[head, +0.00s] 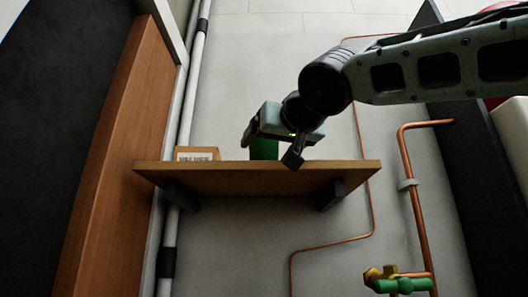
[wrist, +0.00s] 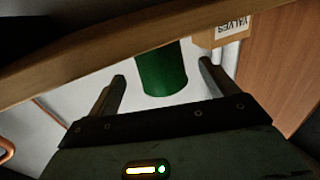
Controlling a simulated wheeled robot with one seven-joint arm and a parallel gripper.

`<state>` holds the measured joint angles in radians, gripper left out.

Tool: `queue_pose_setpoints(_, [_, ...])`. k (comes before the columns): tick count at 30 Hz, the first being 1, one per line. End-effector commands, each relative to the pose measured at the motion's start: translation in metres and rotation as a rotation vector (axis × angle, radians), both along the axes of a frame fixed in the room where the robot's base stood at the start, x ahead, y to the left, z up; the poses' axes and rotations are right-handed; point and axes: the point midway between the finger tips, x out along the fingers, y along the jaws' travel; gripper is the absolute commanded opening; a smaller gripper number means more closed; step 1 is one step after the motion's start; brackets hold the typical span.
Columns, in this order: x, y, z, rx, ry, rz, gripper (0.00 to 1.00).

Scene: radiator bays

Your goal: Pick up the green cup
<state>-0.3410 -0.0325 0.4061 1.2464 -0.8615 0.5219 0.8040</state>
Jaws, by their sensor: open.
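The green cup (head: 264,149) stands on the wooden shelf (head: 250,180) in the head view, partly hidden by my gripper. My gripper (head: 270,148) is above the shelf with one finger to each side of the cup in that view. In the wrist view the cup (wrist: 162,70) lies ahead, between the lines of the two spread fingers. My gripper (wrist: 162,70) is open and empty. A gap shows between the cup and each finger. The shelf edge (wrist: 100,58) crosses the upper part of the wrist view, and the view is tilted.
A small box labelled VALVES (wrist: 221,33) stands beside the cup, on its left in the head view (head: 197,154). A wooden panel (head: 115,150) and a pale pipe (head: 195,70) rise left of the shelf. Copper pipes (head: 415,190) and a green valve (head: 402,285) are at right.

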Motion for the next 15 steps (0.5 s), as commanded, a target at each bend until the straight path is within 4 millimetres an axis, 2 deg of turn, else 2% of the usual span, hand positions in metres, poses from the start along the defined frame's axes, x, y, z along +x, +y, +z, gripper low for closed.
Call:
queue_pose_setpoints(9, [0.040, 0.015, 0.003, -0.001, 0.003, 0.000, 0.85])
queue_pose_setpoints(15, [0.045, 0.017, 0.001, 0.000, 0.001, 0.001, 0.85])
